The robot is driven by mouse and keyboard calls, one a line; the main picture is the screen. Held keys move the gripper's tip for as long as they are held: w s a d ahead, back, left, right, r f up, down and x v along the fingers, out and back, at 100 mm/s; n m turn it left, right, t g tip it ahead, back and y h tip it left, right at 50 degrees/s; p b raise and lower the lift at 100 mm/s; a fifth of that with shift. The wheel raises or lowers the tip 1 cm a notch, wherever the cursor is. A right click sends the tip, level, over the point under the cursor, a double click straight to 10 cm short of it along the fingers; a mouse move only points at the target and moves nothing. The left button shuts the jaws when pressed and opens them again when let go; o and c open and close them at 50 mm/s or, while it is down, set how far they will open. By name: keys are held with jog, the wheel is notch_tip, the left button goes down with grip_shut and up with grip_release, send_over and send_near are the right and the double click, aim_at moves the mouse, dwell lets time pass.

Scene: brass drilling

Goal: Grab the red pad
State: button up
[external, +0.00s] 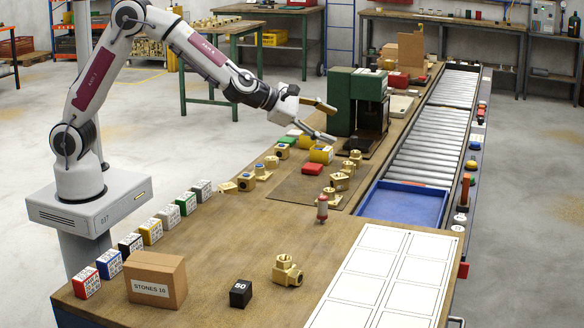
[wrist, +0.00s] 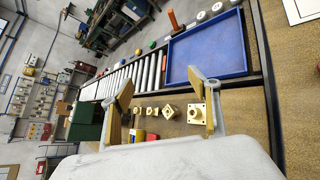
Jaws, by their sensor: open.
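A small red pad (external: 312,169) lies flat on the dark mat (external: 290,191), in front of the yellow block (external: 321,154) and among brass fittings. In the wrist view a small red patch (wrist: 151,138), probably the same pad, shows low between the fingers, partly hidden by my gripper body. My gripper (external: 328,121) is open and empty, above and behind the pad, close to the left of the green drill press (external: 341,92). Its two spread fingers also show in the wrist view (wrist: 159,80).
Several brass fittings (external: 341,182) stand right of the pad. A blue tray (external: 402,204) and roller conveyor (external: 425,140) run along the right. A cardboard box (external: 155,279) and coloured blocks line the left.

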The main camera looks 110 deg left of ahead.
jog(key=s+a+f+n+g+y, duration=0.35)
jog(key=a+f+n, duration=0.6)
jog(key=a, duration=0.35)
jog(key=n+g+y, duration=0.2)
jog(key=n+g, duration=0.4)
jog(key=n, duration=0.2)
send_near(313, 165)
jog(key=shift+w+a, duration=0.25)
jog(key=shift+w, duration=0.45)
jog(key=shift+s+a+f+n+g, duration=0.15)
jog(key=shift+s+f+n+g, duration=0.1)
jog(key=shift+s+f+n, duration=0.15)
jog(key=shift+x, duration=1.25)
jog(key=shift+a, duration=0.1)
jog(key=shift+x, duration=2.55)
jog(key=shift+s+r, duration=0.1)
jog(key=shift+r, duration=0.05)
